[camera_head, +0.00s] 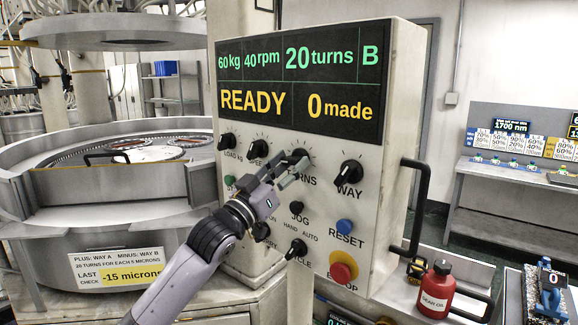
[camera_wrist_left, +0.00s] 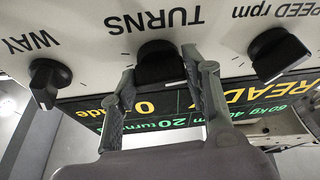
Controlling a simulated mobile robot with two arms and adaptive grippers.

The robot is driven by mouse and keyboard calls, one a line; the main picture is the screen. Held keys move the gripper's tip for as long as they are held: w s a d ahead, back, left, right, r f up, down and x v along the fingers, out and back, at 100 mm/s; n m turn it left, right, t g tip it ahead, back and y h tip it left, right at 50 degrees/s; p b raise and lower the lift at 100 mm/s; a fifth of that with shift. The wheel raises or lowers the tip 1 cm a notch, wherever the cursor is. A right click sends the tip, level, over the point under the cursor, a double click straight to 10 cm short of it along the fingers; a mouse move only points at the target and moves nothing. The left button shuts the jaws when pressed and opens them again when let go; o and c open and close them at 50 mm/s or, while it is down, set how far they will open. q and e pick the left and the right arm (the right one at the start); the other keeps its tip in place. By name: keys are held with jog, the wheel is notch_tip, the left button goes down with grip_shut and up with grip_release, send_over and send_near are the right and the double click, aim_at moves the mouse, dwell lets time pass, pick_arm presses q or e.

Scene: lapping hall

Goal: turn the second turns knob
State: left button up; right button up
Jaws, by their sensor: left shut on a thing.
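The control panel (camera_head: 300,120) is a pale box with black knobs below a dark display (camera_head: 300,85). The display reads 60 kg, 40 rpm, 20 turns, B, READY, 0 made. My left gripper (camera_head: 290,168) reaches up to the TURNS knob from below and partly covers its label. In the left wrist view the panel appears upside down, and the black TURNS knob (camera_wrist_left: 160,66) sits between the two grey fingers of my left gripper (camera_wrist_left: 164,78). The gripper is shut on this knob. My right gripper is not in view.
The SPEED knob (camera_head: 258,149) and the WAY knob (camera_head: 348,173) flank the gripper closely. A red bottle (camera_head: 436,292) stands right of the panel; the lapping machine (camera_head: 120,180) is left.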

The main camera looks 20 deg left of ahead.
pick_arm(q)
jog(key=shift+w+a+r+m+h+p, duration=0.15)
jog(key=shift+m+h, duration=0.1)
jog(key=shift+m, duration=0.35)
jog(key=shift+s+f+m+h+p, duration=0.15)
jog(key=shift+m+h, duration=0.1)
jog(key=shift+m, duration=0.35)
jog(key=m, duration=0.1)
jog(key=m+g+h+p, duration=0.1)
jog(key=shift+w+r+m, duration=0.1)
jog(key=shift+r+m, duration=0.15)
jog(key=shift+m, duration=0.15)
jog(key=m+g+h+p, duration=0.1)
jog(key=m+p, duration=0.1)
jog(key=m, duration=0.1)
jog(key=m+g+h+p, duration=0.1)
jog(key=m+p, duration=0.1)
jog(key=m, duration=0.1)
jog(key=shift+a+h+p, duration=0.15)
jog(key=shift+h+p, duration=0.15)
jog(key=shift+p, duration=0.1)
jog(key=shift+f+m+g+h+p, duration=0.1)
jog(key=shift+m+g+h+p, duration=0.3)
jog(key=shift+m+g+p, duration=1)
jog(key=shift+m+t, duration=0.4)
jog(key=shift+t, duration=0.1)
jog(key=o, duration=1.2)
jog(key=shift+c, duration=0.2)
jog(key=shift+f, duration=0.1)
